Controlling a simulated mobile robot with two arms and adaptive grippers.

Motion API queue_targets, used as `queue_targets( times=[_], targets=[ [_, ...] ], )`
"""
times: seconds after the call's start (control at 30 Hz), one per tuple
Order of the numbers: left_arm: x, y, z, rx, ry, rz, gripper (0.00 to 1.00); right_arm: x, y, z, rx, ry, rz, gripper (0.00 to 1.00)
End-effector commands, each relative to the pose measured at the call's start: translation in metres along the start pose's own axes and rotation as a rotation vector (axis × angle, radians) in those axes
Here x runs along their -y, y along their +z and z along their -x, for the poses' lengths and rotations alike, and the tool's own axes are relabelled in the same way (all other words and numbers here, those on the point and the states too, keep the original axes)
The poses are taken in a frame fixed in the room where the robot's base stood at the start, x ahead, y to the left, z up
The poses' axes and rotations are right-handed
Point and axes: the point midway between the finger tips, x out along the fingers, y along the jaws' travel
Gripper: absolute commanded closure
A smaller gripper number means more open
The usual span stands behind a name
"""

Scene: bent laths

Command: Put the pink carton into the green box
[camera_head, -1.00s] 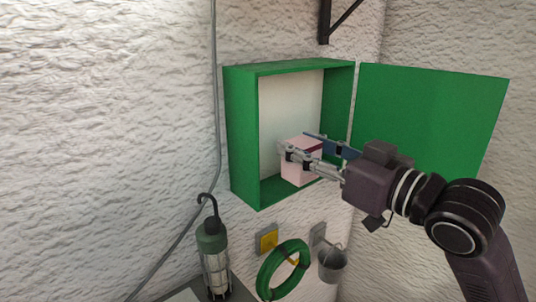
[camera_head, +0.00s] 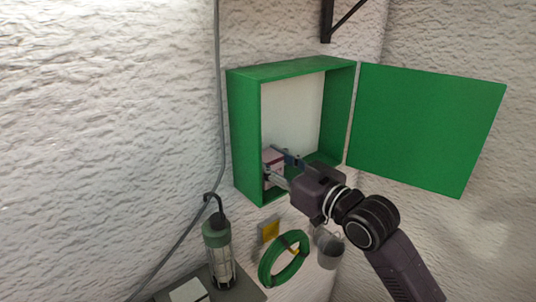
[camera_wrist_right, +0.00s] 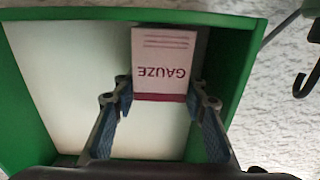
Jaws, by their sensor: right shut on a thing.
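The green box (camera_head: 244,140) is mounted on the wall, open at the front, with a pale inside; its green wall (camera_wrist_right: 234,70) shows in the right wrist view. The pink carton (camera_head: 268,156), labelled GAUZE in the right wrist view (camera_wrist_right: 164,62), is inside the box opening at the lower left, close to the side wall. My right gripper (camera_head: 276,163) is shut on it, one finger on each side. The carton's underside and its contact with the box floor are hidden. My left gripper is not in view.
The green door (camera_head: 425,128) stands open to the right. Below hang a green hose coil (camera_head: 268,270) and a grey bucket (camera_head: 329,250). A caged lamp (camera_head: 217,250) stands at lower left beside a conduit (camera_head: 219,90). A dark bracket (camera_head: 326,22) is above.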

Motion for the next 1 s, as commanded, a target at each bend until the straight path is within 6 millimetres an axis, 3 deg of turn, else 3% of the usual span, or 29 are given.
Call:
queue_targets(
  times=[0.03, 0.43, 0.47, 0.53, 0.87, 1.0],
  targets=[
    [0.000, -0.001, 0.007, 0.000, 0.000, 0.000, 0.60, 0.000, -0.002, -0.001, -0.001, 0.000, 0.000, 0.85],
    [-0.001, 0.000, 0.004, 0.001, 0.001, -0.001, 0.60, 0.000, 0.005, -0.002, -0.003, 0.000, 0.002, 0.85],
    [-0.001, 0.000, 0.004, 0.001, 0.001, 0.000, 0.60, 0.000, 0.006, -0.002, -0.003, 0.000, 0.002, 0.59],
    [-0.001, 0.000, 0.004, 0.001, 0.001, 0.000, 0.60, 0.000, 0.005, -0.002, -0.003, 0.000, 0.002, 0.53],
    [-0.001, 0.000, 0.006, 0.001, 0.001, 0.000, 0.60, 0.000, 0.000, -0.002, -0.004, 0.000, 0.002, 0.53],
    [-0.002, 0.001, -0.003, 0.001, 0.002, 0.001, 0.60, -0.001, 0.005, 0.015, -0.003, 0.002, 0.003, 0.53]
  ],
)
